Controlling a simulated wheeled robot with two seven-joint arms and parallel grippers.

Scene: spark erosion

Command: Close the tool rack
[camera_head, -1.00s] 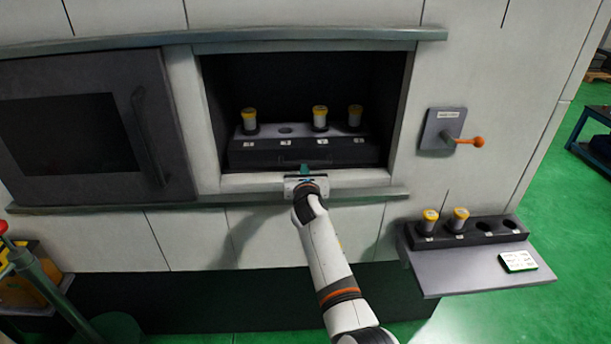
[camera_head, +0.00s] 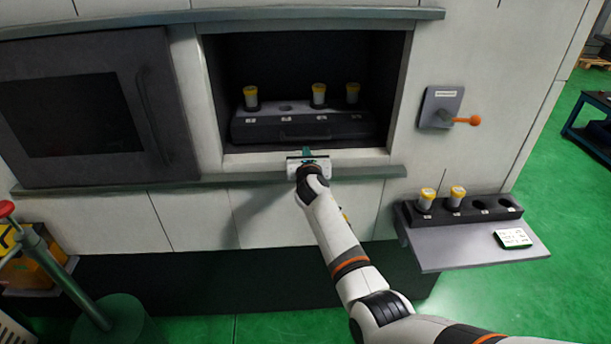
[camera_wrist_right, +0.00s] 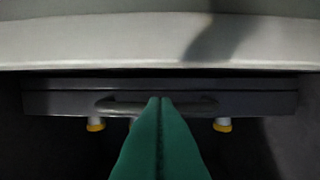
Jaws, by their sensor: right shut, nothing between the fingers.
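The tool rack (camera_head: 265,131) is a dark drawer-like block inside the machine's opening, with a bar handle (camera_head: 305,137) on its front. Three yellow-capped white holders stand on it, and one slot is empty. The rack front also shows in the right wrist view (camera_wrist_right: 60,102), upside down, with its handle (camera_wrist_right: 200,106) at the fingertips. My right gripper (camera_head: 307,152) is at the sill just in front of the rack. Its green fingers (camera_wrist_right: 160,100) are shut together, empty, and point at the handle. Whether they touch it cannot be told. My left gripper is out of view.
The opening's sill (camera_head: 240,161) lies below the rack. A dark sliding door (camera_head: 150,60) stands at left. An orange-knobbed lever (camera_head: 474,120) is at right, above a shelf (camera_head: 450,258) with a second rack (camera_head: 482,212) holding two holders. A red-topped post (camera_head: 40,262) stands lower left.

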